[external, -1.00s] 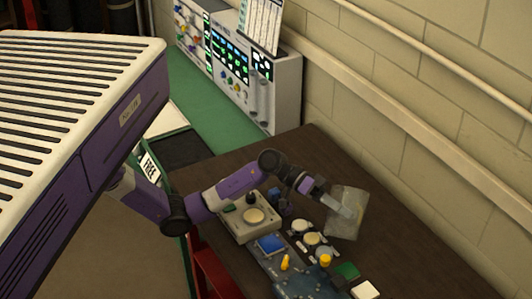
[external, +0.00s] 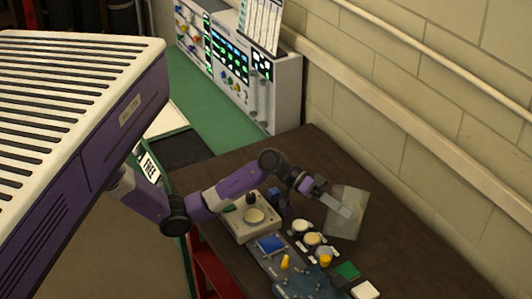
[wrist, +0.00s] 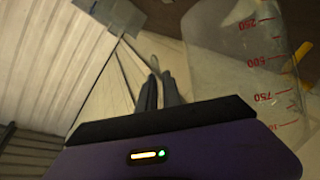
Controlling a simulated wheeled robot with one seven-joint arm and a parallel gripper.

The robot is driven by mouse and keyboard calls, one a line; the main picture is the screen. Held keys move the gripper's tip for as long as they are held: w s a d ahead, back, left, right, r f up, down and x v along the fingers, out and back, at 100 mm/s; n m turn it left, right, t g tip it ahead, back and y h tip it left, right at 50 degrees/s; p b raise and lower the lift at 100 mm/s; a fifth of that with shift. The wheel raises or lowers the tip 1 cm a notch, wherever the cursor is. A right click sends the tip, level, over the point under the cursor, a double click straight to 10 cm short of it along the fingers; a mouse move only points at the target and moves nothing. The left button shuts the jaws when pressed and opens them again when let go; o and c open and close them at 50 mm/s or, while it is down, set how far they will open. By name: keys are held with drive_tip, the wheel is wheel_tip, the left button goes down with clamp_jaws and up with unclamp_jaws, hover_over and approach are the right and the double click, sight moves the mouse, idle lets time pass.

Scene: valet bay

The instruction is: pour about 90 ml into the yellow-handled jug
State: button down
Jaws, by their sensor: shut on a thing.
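My gripper (external: 345,211) is shut on a see-through container (external: 341,230), held tilted over the dark table near the wall. In the wrist view my fingertips (wrist: 161,78) are close together, and the gripped part is hard to make out. A clear jug wall (wrist: 225,70) with red marks from 250 downwards stands large to their right. A yellow strip (wrist: 302,52) shows at its right edge; I cannot tell whether it is a handle. The yellow-handled jug is not clearly told apart in the external view. The liquid level and any stream cannot be made out.
A beige control box (external: 235,224) stands beside my arm. A grey instrument console (external: 285,95) stands behind. The dark tabletop (external: 420,264) is bare at right.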

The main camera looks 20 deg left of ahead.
sight(344, 239)
drive_tip(key=shift+f, duration=0.1)
idle(0.7)
drive_tip(key=f, duration=0.1)
drive_tip(key=s+f+m+b, duration=0.1)
drive_tip(key=f+m+t+b, duration=0.1)
drive_tip(key=f, duration=0.1)
drive_tip(key=shift+s+a, duration=0.1)
drive_tip(key=shift+s, duration=0.3)
drive_tip(key=shift+s+a+f+m+t+y+p, duration=0.1)
drive_tip(key=shift+s+m+t+y+p, duration=0.1)
drive_tip(key=shift+s+m+t, duration=0.55)
drive_tip(key=shift+s+d+f+m+t+y+p, duration=0.15)
drive_tip(key=shift+s+m+t, duration=0.3)
drive_tip(key=shift+s+m, duration=0.5)
drive_tip(key=shift+s+a+f+m+t+y+p, duration=0.15)
drive_tip(key=shift+s+m+t+p, duration=0.1)
drive_tip(key=shift+s+m+t, duration=0.5)
